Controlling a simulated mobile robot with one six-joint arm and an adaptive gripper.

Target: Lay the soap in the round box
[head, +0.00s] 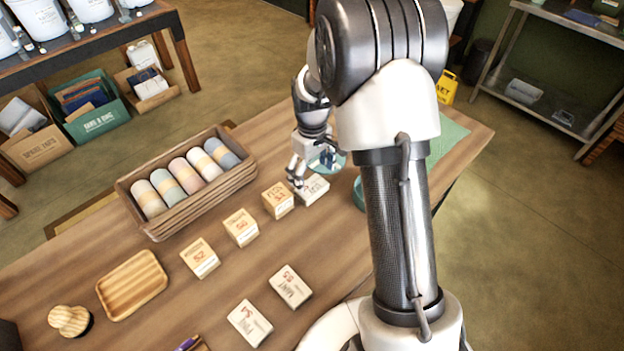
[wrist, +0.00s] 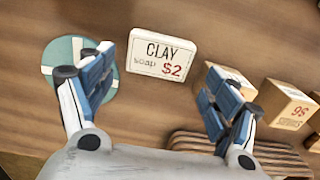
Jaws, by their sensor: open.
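A pale block lettered "CLAY soap $2" lies on the wooden table, in the wrist view (wrist: 162,54) and in the head view (head: 314,190). My gripper (head: 311,172) is open and empty above it; in the wrist view its fingers (wrist: 159,66) stand apart on either side of the soap. A teal disc with a white cross (wrist: 62,52), apparently a round lid or box top, lies beside the soap, partly behind the left finger. In the head view, a second teal round thing (head: 359,192) is mostly hidden by my arm; I cannot see inside it.
Small priced boxes (head: 241,228) stand in a row from the soap. A basket of rolled towels (head: 150,222) stands at the left. Two more labelled blocks (head: 290,287) (head: 250,323), a wooden tray (head: 132,285) and a brush (head: 70,321) lie nearer the front.

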